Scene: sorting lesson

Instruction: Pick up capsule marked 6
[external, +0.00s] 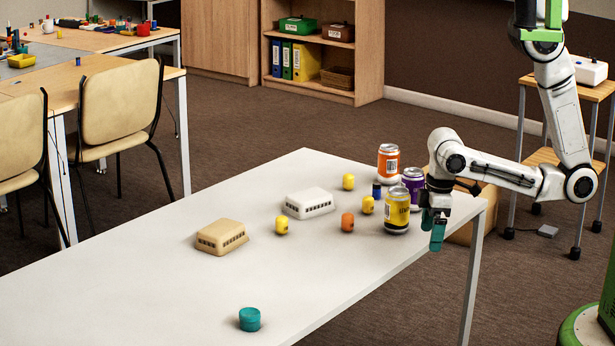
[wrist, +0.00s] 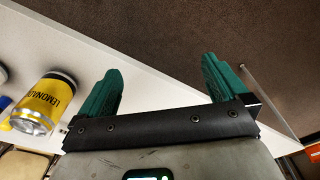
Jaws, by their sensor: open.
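Several small capsule-like pieces stand on the white table: a yellow one at the back (external: 348,182), a yellow one near the cans (external: 368,204), a yellow one in front of the white box (external: 281,225) and an orange one (external: 347,222). Their markings are too small to read, so I cannot tell which bears a 6. My gripper (external: 434,230) is open and empty at the table's right edge, right of the yellow can. In the wrist view my gripper (wrist: 165,82) has its teal fingers wide apart, with table edge and floor beyond and no capsule between them.
A yellow lemonade can (external: 396,212), also in the wrist view (wrist: 47,102), stands nearest my gripper. Purple (external: 413,187) and orange (external: 388,163) cans stand behind it. A blue cylinder (external: 376,191), white box (external: 309,203), tan box (external: 222,237) and teal cylinder (external: 249,320) share the table (external: 150,285).

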